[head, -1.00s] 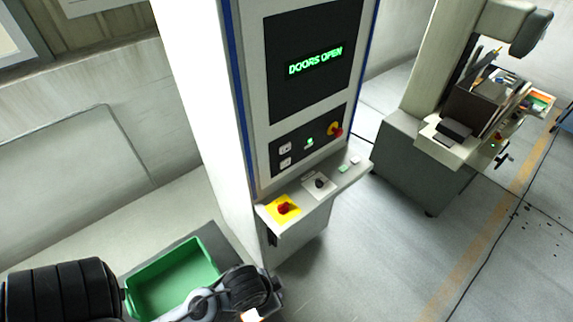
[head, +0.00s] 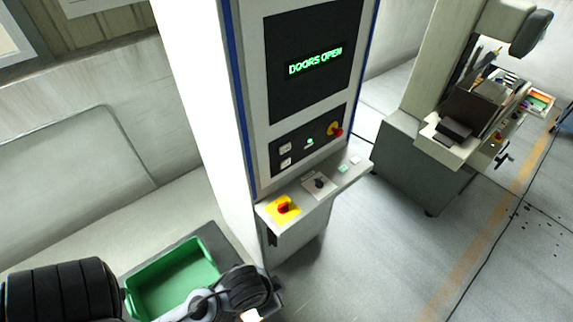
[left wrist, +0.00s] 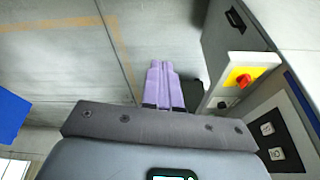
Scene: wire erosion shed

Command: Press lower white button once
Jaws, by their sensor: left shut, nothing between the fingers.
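The lower white button (head: 285,162) sits on the dark panel of the tall machine cabinet, just below the upper white button (head: 285,148). In the left wrist view the cabinet appears upside down, with the lower white button (left wrist: 266,128) nearer the shelf and the upper one (left wrist: 277,153) beyond it. My left gripper (left wrist: 163,66) shows there as purple fingers, shut and empty, apart from the panel and to its left in the picture. In the head view my left arm is at the bottom, with its fingertips not visible. My right gripper is not in view.
A shelf below the panel carries a red knob on a yellow plate (head: 283,208) and a black knob (head: 319,184). A red-yellow switch (head: 335,129) is on the panel. A green bin (head: 172,280) stands at lower left. The display (head: 315,61) reads DOORS OPEN.

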